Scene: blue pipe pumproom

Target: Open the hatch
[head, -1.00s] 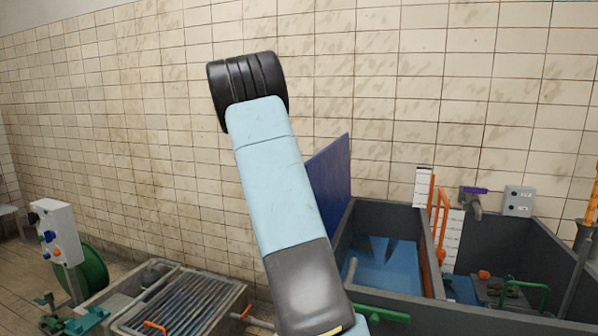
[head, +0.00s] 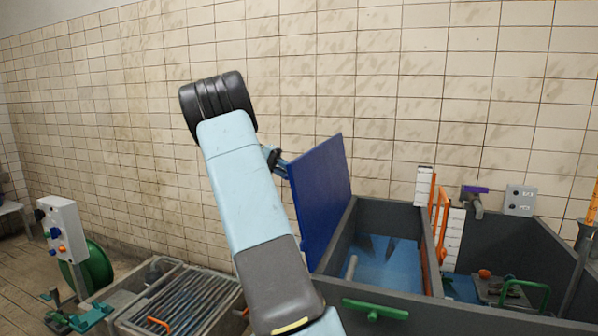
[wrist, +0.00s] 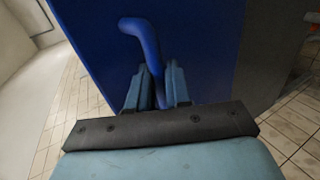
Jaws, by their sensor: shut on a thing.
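The hatch (head: 322,195) is a flat blue panel standing raised, leaning a little left, at the left edge of the grey tank (head: 385,305). Its compartment below is uncovered and shows a blue interior. In the wrist view the hatch (wrist: 205,50) fills the middle, with a bent blue handle (wrist: 145,40) on its face. My gripper (wrist: 153,88) is shut on the lower part of that handle, one finger each side. In the head view my gripper (head: 277,160) shows only partly, at the hatch's upper left edge, behind my arm.
A green handle (head: 375,309) is on the tank's front. Orange rails (head: 438,215), a tap (head: 473,203) and a grey switch box (head: 519,200) are at the right. A grated basin (head: 180,300) and a control box with a green reel (head: 92,268) stand at the left. A tiled wall is behind.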

